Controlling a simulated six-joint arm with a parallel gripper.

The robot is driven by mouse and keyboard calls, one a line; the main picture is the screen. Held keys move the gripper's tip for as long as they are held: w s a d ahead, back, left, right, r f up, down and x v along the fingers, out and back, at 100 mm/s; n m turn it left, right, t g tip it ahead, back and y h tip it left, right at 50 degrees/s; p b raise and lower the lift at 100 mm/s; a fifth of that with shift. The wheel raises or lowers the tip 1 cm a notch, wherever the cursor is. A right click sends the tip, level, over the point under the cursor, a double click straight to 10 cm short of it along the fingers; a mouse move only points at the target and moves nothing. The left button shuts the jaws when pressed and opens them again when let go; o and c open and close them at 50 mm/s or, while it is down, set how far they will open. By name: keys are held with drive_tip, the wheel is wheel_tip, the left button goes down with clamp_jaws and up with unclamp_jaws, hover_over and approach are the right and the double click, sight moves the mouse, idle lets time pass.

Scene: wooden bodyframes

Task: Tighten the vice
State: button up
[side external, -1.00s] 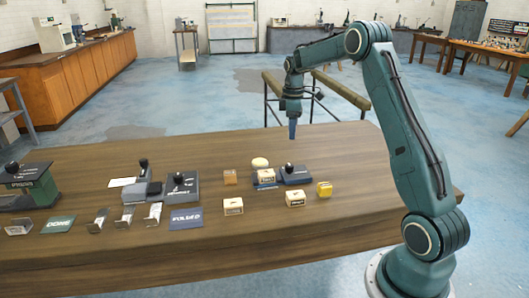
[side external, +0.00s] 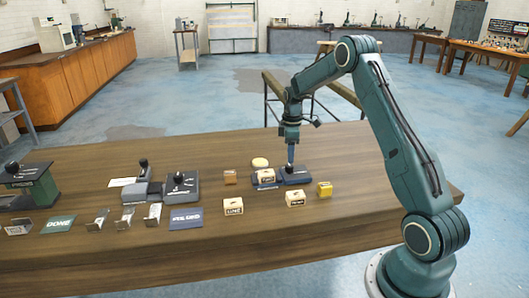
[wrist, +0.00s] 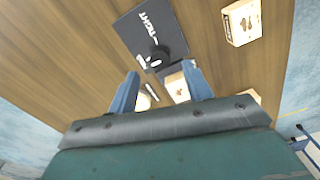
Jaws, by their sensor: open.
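The vice (side external: 300,177) is a dark blue fixture toward the right of the wooden table, with a black knob on it. A light wooden block with a label (side external: 265,176) sits at its left side; whether it is clamped I cannot tell. In the wrist view, the vice's dark plate (wrist: 138,28) carries white lettering that seems to read "TIGHT", and the black knob (wrist: 160,51) stands on it. My gripper (side external: 291,162) points down directly above the vice, its fingertips overlapping the knob in the side view. In the wrist view my gripper (wrist: 160,85) has its two blue fingers spread, with nothing held.
Cream blocks (side external: 233,206) (side external: 295,198), a yellow block (side external: 324,189), a brown block (side external: 230,177) and a pale oval piece (side external: 260,162) lie around the vice. Another dark fixture (side external: 181,188), blue mat (side external: 186,219) and green mat (side external: 58,224) are farther left.

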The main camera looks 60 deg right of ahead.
sight(290, 165)
drive_tip(key=shift+f, duration=2.4)
drive_tip(key=c, duration=1)
